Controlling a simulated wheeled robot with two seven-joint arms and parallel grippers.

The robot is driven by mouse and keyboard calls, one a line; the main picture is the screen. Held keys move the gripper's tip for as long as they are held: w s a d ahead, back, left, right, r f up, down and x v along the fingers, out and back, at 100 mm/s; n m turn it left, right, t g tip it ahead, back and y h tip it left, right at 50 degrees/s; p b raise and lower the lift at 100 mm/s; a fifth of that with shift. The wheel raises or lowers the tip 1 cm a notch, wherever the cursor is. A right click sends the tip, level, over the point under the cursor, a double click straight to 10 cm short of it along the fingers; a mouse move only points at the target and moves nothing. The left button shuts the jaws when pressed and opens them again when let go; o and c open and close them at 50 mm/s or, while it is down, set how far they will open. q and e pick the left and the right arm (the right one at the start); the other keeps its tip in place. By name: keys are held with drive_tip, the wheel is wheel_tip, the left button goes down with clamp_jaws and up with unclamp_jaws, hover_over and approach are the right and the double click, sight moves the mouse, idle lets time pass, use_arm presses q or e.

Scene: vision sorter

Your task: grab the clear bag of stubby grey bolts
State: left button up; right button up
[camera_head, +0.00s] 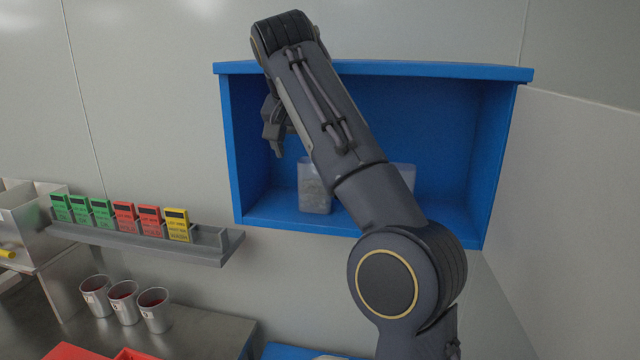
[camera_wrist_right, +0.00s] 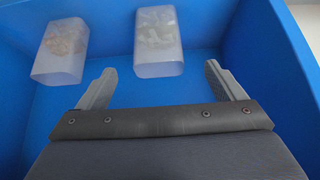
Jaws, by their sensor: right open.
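Two clear, upright-looking bags are in the blue cubby. In the wrist view, one bag (camera_wrist_right: 158,45) holds pale grey chunky pieces, and the other bag (camera_wrist_right: 62,50), to its left, holds brownish contents. I cannot make out the exact shape of the pieces. In the head view, one bag (camera_head: 314,190) stands on the cubby floor and another (camera_head: 405,175) is mostly hidden behind my right arm. My right gripper (camera_head: 276,140) is open and empty at the cubby's left side, above the bags. In the wrist view its fingers (camera_wrist_right: 160,75) point toward the grey-filled bag, apart from it.
The blue cubby (camera_head: 375,68) has side walls, a top and a floor around the bags. A grey ledge (camera_head: 150,240) with green, red and yellow cards is at left. Several metal cups (camera_head: 123,300) stand on the counter below.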

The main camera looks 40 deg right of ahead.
sight(312, 167)
drive_tip(key=b+x, duration=0.1)
drive_tip(key=x, duration=0.3)
drive_tip(key=shift+d+f, duration=0.2)
drive_tip(key=shift+f, duration=0.15)
drive_tip(key=shift+d+r+x, duration=0.1)
drive_tip(key=shift+d+x, duration=0.05)
drive_tip(key=shift+x, duration=1.35)
drive_tip(key=shift+d+r+x, duration=0.1)
drive_tip(key=shift+d+x, duration=0.1)
drive_tip(key=shift+x, duration=1.35)
drive_tip(key=shift+a, duration=0.1)
drive_tip(key=shift+c, duration=0.3)
drive_tip(key=shift+r, duration=0.1)
drive_tip(key=c, duration=1.2)
